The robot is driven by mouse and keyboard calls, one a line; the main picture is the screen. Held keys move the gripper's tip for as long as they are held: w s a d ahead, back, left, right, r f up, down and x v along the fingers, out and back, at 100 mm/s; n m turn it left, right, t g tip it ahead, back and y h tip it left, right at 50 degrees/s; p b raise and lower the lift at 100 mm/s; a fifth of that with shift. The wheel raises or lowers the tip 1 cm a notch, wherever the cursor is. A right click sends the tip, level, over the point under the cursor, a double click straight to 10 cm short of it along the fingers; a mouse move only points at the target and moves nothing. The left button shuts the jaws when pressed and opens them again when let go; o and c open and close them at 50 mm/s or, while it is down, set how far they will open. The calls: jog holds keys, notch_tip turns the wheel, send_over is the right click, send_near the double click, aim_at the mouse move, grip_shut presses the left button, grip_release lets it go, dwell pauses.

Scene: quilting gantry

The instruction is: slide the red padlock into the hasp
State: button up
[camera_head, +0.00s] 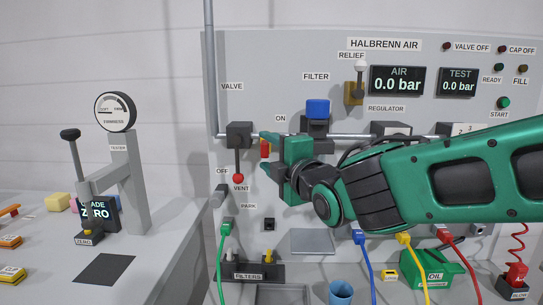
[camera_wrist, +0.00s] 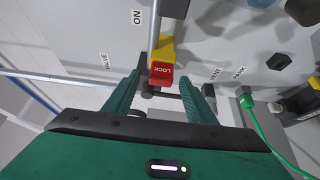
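The red padlock (camera_head: 265,149) is a small block just right of the valve, below the rail. In the wrist view the padlock (camera_wrist: 161,73) shows the word LOCK and meets a yellow piece (camera_wrist: 161,48); I cannot tell whether that piece is the hasp. My gripper (camera_head: 265,151) points left at the panel, its fingers above and below the padlock. In the wrist view my gripper (camera_wrist: 168,88) is open, with the padlock near its fingertips and clear space toward the right finger. Contact with the left finger cannot be told.
The valve (camera_head: 239,135) has a dark lever ending in a red knob (camera_head: 238,178) beside VENT, close left of my fingers. The blue-topped filter (camera_head: 318,110) is above my gripper. A bench with the tester gauge (camera_head: 116,112) stands at left. Cables hang below my arm.

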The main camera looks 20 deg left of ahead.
jog(key=v, duration=1)
jog(key=shift+s+d, duration=0.2)
jog(key=shift+d, duration=0.1)
